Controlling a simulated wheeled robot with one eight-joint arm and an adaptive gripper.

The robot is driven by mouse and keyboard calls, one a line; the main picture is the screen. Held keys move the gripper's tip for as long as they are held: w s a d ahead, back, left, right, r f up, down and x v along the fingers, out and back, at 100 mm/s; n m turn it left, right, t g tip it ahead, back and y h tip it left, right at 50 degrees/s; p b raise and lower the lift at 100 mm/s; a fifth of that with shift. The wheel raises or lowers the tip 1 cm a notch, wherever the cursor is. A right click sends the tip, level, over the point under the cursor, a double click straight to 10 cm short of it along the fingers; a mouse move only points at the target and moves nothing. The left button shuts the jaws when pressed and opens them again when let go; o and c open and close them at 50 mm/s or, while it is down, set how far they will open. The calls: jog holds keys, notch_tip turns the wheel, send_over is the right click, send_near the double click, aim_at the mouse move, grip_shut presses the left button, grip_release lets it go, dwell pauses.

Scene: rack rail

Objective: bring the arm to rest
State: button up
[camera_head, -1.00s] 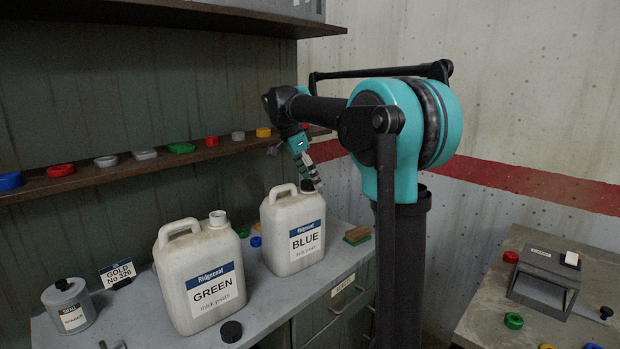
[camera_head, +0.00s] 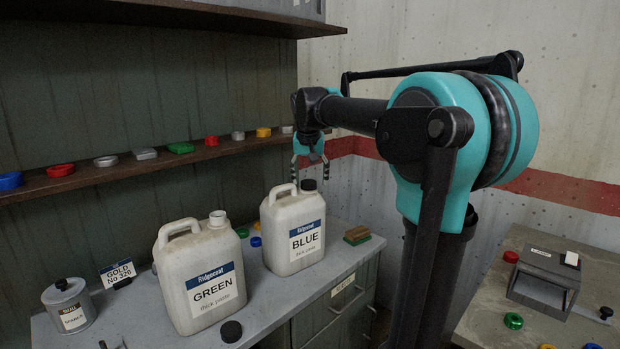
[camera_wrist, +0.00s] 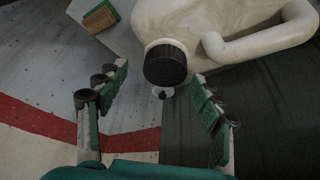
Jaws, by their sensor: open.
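My gripper (camera_head: 310,172) is open and empty, pointing down above the BLUE can. In the wrist view its two fingers (camera_wrist: 155,105) are spread wide. The white BLUE can (camera_head: 293,240) stands upright on the bench with a black cap (camera_head: 308,185) on its neck. In the wrist view the cap (camera_wrist: 166,64) shows ahead of the gap between the fingers, with the can's handle (camera_wrist: 258,42) to its right. The gripper appears apart from the cap.
The white GREEN can (camera_head: 205,280) stands open at left, a loose black cap (camera_head: 231,331) in front of it. A shelf (camera_head: 125,165) with several small coloured items runs behind. A brush (camera_head: 357,235) lies right of the BLUE can. Another table (camera_head: 480,310) is at right.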

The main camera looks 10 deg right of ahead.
jog(key=c, duration=1.3)
jog(key=shift+c, duration=0.6)
jog(key=shift+m, duration=0.3)
jog(key=shift+m+h, duration=0.6)
jog(key=shift+m, duration=0.8)
